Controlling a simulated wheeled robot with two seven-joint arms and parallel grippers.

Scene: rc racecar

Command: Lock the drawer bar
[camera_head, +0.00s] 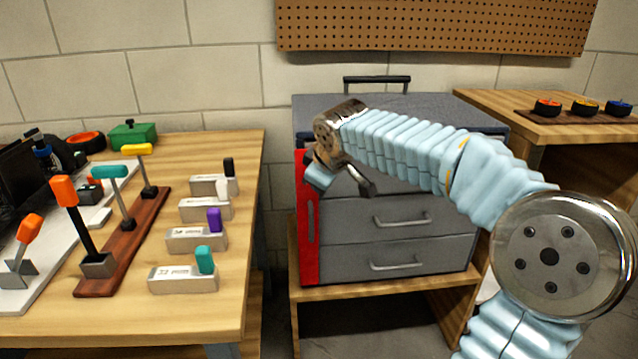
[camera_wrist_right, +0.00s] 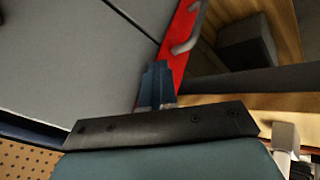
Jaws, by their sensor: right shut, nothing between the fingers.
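A grey tool chest (camera_head: 395,220) with drawers stands on a low wooden stand. A red upright bar (camera_head: 310,255) with a grey handle (camera_head: 311,220) runs along the chest's left front edge. My right gripper (camera_head: 318,178) is at the upper part of the bar, and its fingers are shut and empty. In the right wrist view, the shut fingers (camera_wrist_right: 156,84) lie against or just in front of the red bar (camera_wrist_right: 184,42), below its handle (camera_wrist_right: 188,30) in the picture. I cannot tell whether they touch it. My forearm hides part of the upper drawers. My left gripper is not in view.
Another wooden table (camera_head: 540,127) with small wheels (camera_head: 585,107) stands at the right. A pegboard (camera_head: 430,25) hangs behind.

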